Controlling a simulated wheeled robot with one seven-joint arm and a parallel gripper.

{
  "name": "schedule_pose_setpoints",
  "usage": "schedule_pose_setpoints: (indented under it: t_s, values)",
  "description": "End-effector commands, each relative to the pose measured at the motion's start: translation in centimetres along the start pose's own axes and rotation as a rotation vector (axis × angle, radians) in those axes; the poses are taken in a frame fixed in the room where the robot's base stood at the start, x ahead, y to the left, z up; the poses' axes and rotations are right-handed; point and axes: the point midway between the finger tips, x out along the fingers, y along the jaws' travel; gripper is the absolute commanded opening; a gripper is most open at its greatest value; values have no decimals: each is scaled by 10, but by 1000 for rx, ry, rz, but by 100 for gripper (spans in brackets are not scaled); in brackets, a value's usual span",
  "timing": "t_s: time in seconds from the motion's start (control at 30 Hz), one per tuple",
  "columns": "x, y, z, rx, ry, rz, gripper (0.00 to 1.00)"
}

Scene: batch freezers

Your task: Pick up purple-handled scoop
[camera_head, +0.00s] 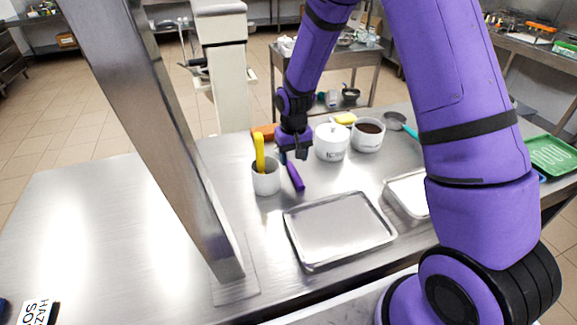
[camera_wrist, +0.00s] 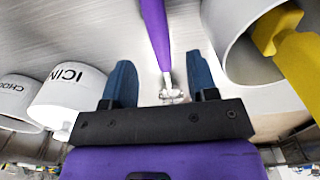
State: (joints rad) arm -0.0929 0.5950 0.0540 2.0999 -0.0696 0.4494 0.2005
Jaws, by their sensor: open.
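The purple-handled scoop lies on the steel table; its purple handle (camera_head: 295,176) shows in the head view just below my gripper (camera_head: 293,157). In the wrist view the purple handle (camera_wrist: 156,32) runs down from the top edge, and its metal neck ends in a shiny head between the two blue fingers of my gripper (camera_wrist: 158,82). My gripper is open, with a gap on both sides of the scoop, and holds nothing. In the head view the scoop's head is hidden behind my gripper.
A white cup (camera_head: 267,181) with a yellow-handled tool stands close left of the scoop. A white icing pot (camera_head: 331,143) and a pot of dark contents (camera_head: 368,135) stand to the right. A metal tray (camera_head: 338,229) lies in front. The table's left side is clear.

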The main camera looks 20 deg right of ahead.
Motion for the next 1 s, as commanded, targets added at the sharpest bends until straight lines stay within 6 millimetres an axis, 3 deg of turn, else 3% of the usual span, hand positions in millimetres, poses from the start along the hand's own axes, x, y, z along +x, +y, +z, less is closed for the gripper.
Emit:
schedule_pose_setpoints:
  t_s: [0.17,0.5,0.8,1.0]
  values:
    - [11,0,0,0,0,0,53]
    - [52,0,-2,0,-1,1,53]
    - [55,0,-2,0,2,0,53]
    - [55,0,-2,0,1,0,7]
